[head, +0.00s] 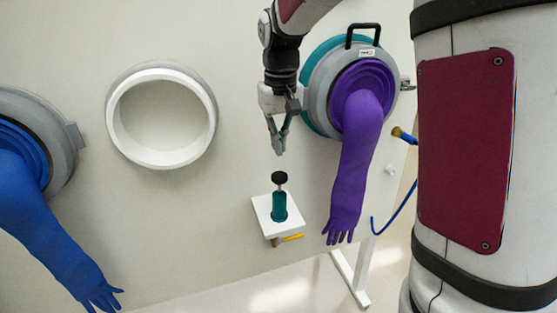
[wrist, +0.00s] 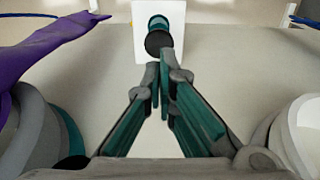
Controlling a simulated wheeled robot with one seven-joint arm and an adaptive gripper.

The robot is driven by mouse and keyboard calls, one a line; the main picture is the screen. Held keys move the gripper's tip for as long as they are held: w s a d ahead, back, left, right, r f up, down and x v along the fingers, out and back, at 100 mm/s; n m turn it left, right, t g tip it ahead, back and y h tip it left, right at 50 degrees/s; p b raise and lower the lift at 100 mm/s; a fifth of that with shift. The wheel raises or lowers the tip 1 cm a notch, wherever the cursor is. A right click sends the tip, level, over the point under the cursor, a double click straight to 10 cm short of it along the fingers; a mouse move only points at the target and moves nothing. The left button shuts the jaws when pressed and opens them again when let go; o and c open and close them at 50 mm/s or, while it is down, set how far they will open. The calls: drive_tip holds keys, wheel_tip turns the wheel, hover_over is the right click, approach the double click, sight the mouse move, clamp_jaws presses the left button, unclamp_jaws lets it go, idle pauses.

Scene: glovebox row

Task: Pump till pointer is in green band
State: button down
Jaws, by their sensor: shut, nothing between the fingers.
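The pump (head: 279,206) has a teal body and a round black knob (head: 280,178) on a short stem. It stands upright on a small white shelf (head: 262,212) fixed to the panel. My gripper (head: 279,153) points down just above the knob, shut and empty, with a small gap visible in the head view. In the wrist view the shut fingertips (wrist: 160,68) lie just below the black knob (wrist: 158,42) in the picture; whether they touch it cannot be told there. No gauge, pointer or green band can be made out.
A purple glove (head: 358,150) hangs from a grey port right of the pump. A blue glove (head: 50,215) hangs at far left. An empty white ring port (head: 162,117) lies between. A yellow lever (head: 290,237) sits under the shelf. A blue hose (head: 392,213) hangs at right.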

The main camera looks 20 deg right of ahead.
wheel_tip(320, 180, up, 2)
drive_tip(key=shift+r, duration=0.15)
idle(1.5)
drive_tip(key=s+r+t, duration=0.3)
drive_tip(key=s+r, duration=0.4)
drive_tip(key=s, duration=0.7)
drive_tip(key=s+f+t, duration=0.1)
drive_tip(key=s+t, duration=0.1)
drive_tip(key=s, duration=0.9)
drive_tip(key=shift+s+d, duration=0.15)
drive_tip(key=shift+f, duration=0.1)
